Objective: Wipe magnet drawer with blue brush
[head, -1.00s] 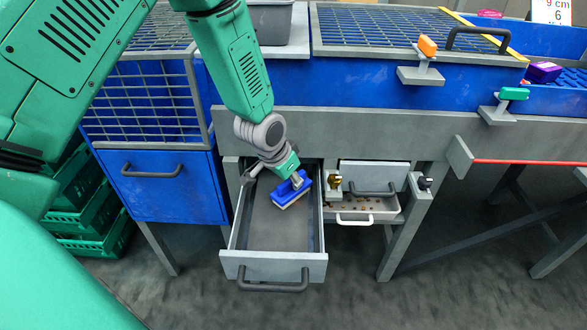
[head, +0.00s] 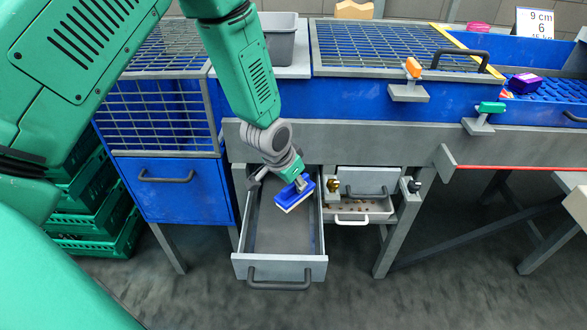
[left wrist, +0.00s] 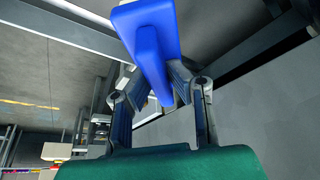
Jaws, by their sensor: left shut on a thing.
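The magnet drawer (head: 277,240) is a grey open drawer with a dark handle on its front, pulled out below the blue machine. My left gripper (head: 298,184) is shut on the blue brush (head: 293,196) and holds it at the right rear part of the drawer. The brush has a blue back and a pale underside. I cannot tell whether it touches the drawer floor. In the left wrist view the blue brush (left wrist: 152,50) sits between the fingers of the gripper (left wrist: 160,95). My right gripper is not in view.
A smaller open tray (head: 357,208) with brown bits stands right of the drawer. Orange (head: 413,67) and green (head: 492,107) brushes rest on holders on the machine. A blue cabinet (head: 172,190) is at the left, with green crates (head: 100,210) beside it. The floor in front is clear.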

